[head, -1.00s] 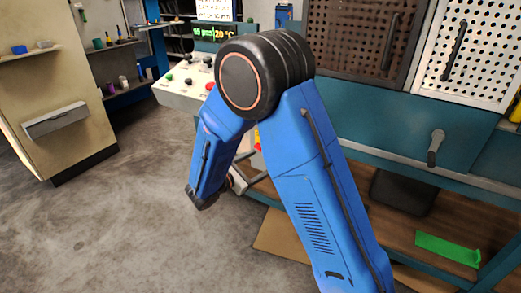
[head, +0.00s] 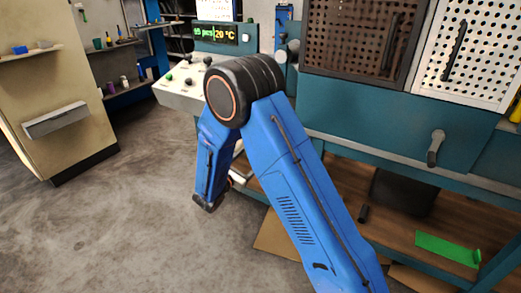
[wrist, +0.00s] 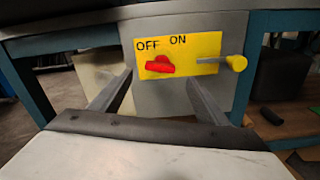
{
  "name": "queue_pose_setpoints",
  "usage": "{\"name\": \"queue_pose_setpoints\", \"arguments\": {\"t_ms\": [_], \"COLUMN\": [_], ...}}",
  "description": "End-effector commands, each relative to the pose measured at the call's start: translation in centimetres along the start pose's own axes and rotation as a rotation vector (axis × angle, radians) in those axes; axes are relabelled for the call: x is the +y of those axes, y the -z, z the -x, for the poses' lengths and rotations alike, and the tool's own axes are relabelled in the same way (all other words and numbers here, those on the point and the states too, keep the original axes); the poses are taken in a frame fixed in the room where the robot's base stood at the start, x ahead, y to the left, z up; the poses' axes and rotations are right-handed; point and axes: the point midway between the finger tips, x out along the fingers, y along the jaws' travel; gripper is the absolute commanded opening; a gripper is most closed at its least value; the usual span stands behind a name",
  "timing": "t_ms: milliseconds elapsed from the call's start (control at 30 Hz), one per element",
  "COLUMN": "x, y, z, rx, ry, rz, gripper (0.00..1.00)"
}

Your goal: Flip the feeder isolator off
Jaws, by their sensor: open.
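A yellow plate (wrist: 210,42) lettered OFF on the left and ON on the right faces me in the wrist view. A red handle (wrist: 157,69) sits on its lower left, below OFF. A grey rod ending in a yellow knob (wrist: 237,62) reaches out past the plate's right edge. I cannot tell how rod and handle are linked. My gripper (wrist: 160,78) is open. Its two grey fingers are apart, pointing at the plate, with the red handle seen between them. Nothing is held. In the head view my arm hides the plate.
A sloped control panel (head: 180,95) with several knobs stands left of my elbow. A display (head: 215,33) is above it. A blue-green cabinet front with a grey handle (head: 436,148) is on the right. A green object (head: 447,248) lies on the low shelf. The floor at left is clear.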

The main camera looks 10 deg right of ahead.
Motion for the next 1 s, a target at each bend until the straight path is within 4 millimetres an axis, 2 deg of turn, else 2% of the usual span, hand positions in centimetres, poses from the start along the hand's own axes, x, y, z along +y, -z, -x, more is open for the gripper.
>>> {"name": "queue_pose_setpoints", "arguments": {"t_ms": [300,500,700,967,1000], "x": [-0.1,-0.1,-0.1,0.0,0.0], "y": [0.0,0.0,0.0,0.0,0.0], "z": [-5.7,-8.3,-9.4,-9.5,-9.5], "rx": [-0.001,0.0,0.0,0.0,0.0], "ry": [0.003,0.002,0.001,0.0,0.0], "rz": [-0.002,-0.001,0.0,0.0,0.0], "gripper": [0.69,0.69,0.69,0.69,0.66]}}
